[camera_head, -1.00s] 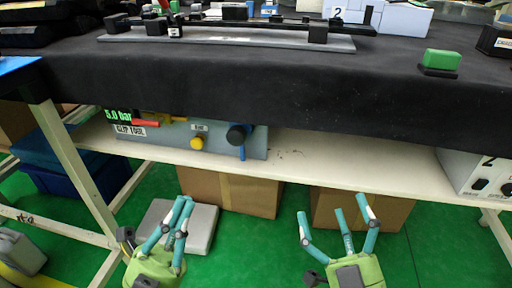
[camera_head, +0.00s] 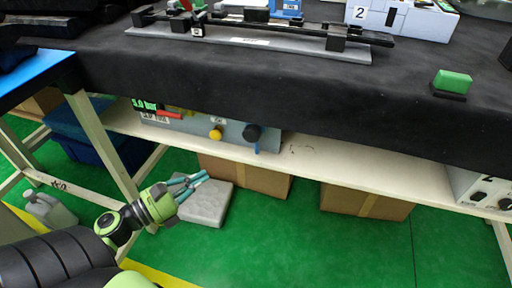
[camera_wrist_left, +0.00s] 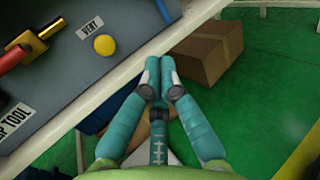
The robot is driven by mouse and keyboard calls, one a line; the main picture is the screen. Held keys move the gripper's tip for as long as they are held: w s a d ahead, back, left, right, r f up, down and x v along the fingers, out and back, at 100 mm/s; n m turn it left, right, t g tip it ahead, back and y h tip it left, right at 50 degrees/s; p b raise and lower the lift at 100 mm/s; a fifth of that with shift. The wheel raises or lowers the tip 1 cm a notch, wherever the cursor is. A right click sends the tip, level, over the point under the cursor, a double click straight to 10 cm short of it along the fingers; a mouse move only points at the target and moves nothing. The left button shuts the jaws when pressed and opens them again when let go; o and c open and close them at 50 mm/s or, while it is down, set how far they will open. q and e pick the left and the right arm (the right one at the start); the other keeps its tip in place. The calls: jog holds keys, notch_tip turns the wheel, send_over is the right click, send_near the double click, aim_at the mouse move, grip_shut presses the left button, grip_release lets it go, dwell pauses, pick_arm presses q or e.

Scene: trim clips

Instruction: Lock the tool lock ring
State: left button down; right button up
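The grey CLIP TOOL panel (camera_head: 236,136) stands on the shelf under the bench. It carries a red-handled tool (camera_head: 169,113), a yellow VENT knob (camera_head: 216,133) and a black knob (camera_head: 252,132) with a blue lever. The left wrist view shows a gold collar (camera_wrist_left: 35,44) by the red handle (camera_wrist_left: 9,60) and the yellow knob (camera_wrist_left: 104,44). I cannot tell for sure which part is the lock ring. My left gripper (camera_head: 203,179) is below and in front of the panel, touching nothing. Its teal fingertips (camera_wrist_left: 158,75) are together and empty. My right gripper is out of view.
The white shelf edge (camera_head: 330,171) lies between my left gripper and the panel. A table leg (camera_head: 105,145) stands to the left. Cardboard boxes (camera_head: 245,178) and a grey slab (camera_head: 206,205) are on the green floor. A black cloth (camera_head: 300,95) covers the bench top.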

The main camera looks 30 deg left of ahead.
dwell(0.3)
pick_arm(q)
send_near(257, 144)
jog(key=w, duration=0.2)
jog(key=w+f, duration=0.1)
jog(key=w, duration=0.1)
jog(key=w+f, duration=0.1)
jog(key=shift+w+d+p, duration=0.3)
jog(key=shift+w+p, duration=0.1)
jog(key=shift+w+d, duration=0.2)
jog(key=shift+w, duration=0.35)
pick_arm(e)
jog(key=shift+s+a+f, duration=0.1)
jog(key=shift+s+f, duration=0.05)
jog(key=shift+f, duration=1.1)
